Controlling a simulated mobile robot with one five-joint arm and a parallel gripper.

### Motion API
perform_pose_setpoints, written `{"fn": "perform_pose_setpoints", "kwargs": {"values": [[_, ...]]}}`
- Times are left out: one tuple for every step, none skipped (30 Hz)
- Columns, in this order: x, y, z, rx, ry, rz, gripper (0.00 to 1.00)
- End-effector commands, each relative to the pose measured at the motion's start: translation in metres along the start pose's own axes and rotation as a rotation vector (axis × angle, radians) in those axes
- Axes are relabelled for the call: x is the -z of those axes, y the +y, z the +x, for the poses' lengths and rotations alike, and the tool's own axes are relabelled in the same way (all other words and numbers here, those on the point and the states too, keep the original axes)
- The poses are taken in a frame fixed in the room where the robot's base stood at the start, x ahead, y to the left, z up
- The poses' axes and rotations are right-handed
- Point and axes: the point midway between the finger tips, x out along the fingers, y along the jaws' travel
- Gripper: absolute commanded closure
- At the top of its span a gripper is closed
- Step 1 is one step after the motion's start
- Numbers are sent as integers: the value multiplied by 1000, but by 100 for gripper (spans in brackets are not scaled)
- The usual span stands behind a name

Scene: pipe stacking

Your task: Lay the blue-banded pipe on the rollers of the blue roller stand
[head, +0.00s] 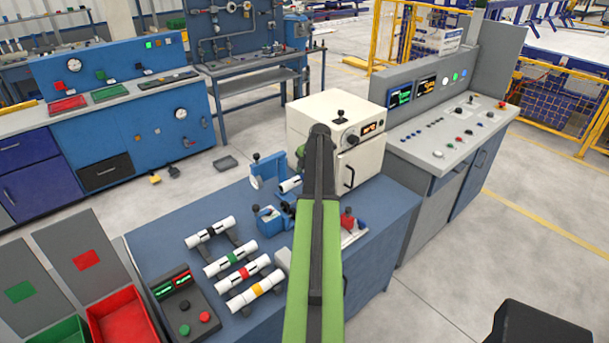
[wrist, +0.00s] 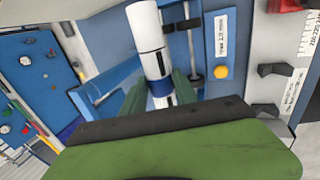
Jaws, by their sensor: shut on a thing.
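In the wrist view, my gripper (wrist: 159,88) is shut on the white blue-banded pipe (wrist: 147,32), with a green finger on each side of its blue band. The pipe runs away from me toward the top of the picture. A blue frame (wrist: 107,85) is close to its left; I cannot tell whether they touch. In the head view my arm hides most of the gripper. A short white piece of pipe (head: 290,185) shows left of the arm, beside an upright blue fixture (head: 266,169). A second blue fixture (head: 268,219) is nearer. I cannot tell which is the roller stand.
Several pipes with black, green, red (head: 242,273) and yellow bands lie on a rack at the bench's left. A button box (head: 186,306) stands in front. A cream cabinet (head: 335,125) stands at the back. A yellow button (wrist: 221,72) and label are right of the pipe.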

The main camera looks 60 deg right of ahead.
Motion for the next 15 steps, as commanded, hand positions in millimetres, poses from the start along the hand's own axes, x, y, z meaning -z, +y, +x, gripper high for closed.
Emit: {"fn": "perform_pose_setpoints", "kwargs": {"values": [[0, -2, 5, 0, 0, 0, 100], [0, -3, 7, 0, 0, 1, 100], [0, -4, 10, 1, 0, 1, 100], [0, -5, 12, 1, 0, 1, 100], [0, -6, 15, 1, 0, 1, 100], [0, -8, 19, 1, 0, 1, 100], [0, -9, 23, 1, -1, 2, 100], [0, -10, 26, 1, -1, 2, 100], [0, -12, 30, 1, -1, 2, 100], [0, -14, 34, 1, -1, 2, 100], [0, -15, 37, 1, -1, 2, 100], [0, -17, 41, 1, -1, 2, 100], [0, -18, 45, 1, -1, 2, 100], [0, -19, 48, 1, -1, 3, 100], [0, -21, 52, 1, -1, 3, 100]]}}
